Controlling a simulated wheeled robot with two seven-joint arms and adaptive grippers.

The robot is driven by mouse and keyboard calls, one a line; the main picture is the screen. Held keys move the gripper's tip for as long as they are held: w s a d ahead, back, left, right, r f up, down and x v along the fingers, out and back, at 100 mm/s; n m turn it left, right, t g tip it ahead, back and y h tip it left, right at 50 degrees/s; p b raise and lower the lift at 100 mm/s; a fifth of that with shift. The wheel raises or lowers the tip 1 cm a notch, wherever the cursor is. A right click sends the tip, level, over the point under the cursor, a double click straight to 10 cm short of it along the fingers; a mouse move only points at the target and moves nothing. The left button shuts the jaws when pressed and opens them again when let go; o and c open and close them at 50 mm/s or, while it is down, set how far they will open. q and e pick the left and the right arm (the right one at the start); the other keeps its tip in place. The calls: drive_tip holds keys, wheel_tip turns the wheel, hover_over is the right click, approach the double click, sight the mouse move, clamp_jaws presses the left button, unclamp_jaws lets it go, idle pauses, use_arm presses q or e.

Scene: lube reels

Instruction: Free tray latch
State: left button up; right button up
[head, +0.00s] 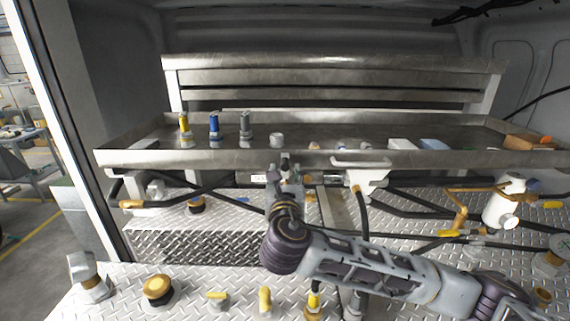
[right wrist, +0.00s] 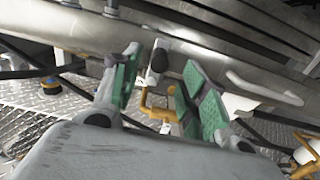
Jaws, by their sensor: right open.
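The metal tray (head: 220,159) spans the back of the scene, with its front wall facing me. A small dark-tipped lever (right wrist: 157,62), which looks like the tray latch, is at the front wall. My right gripper (head: 285,172) is at this wall, just left of the tray's centre. In the right wrist view my right gripper (right wrist: 160,84) is open, with green finger pads on either side of the lever. There is a visible gap on the right; contact on the left cannot be told. The gripper partly hides the latch area in the head view. My left gripper is out of view.
A pale handle (head: 361,162) is on the tray front to the right, also visible in the right wrist view (right wrist: 264,90). Yellow, blue and grey fittings (head: 214,127) stand in the tray. Dark hoses, orange-handled valves and caps crowd the diamond-plate deck (head: 120,280) below.

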sight(285, 167)
drive_tip(key=shift+w+p, duration=0.45)
drive_tip(key=shift+w, duration=3.05)
clamp_jaws()
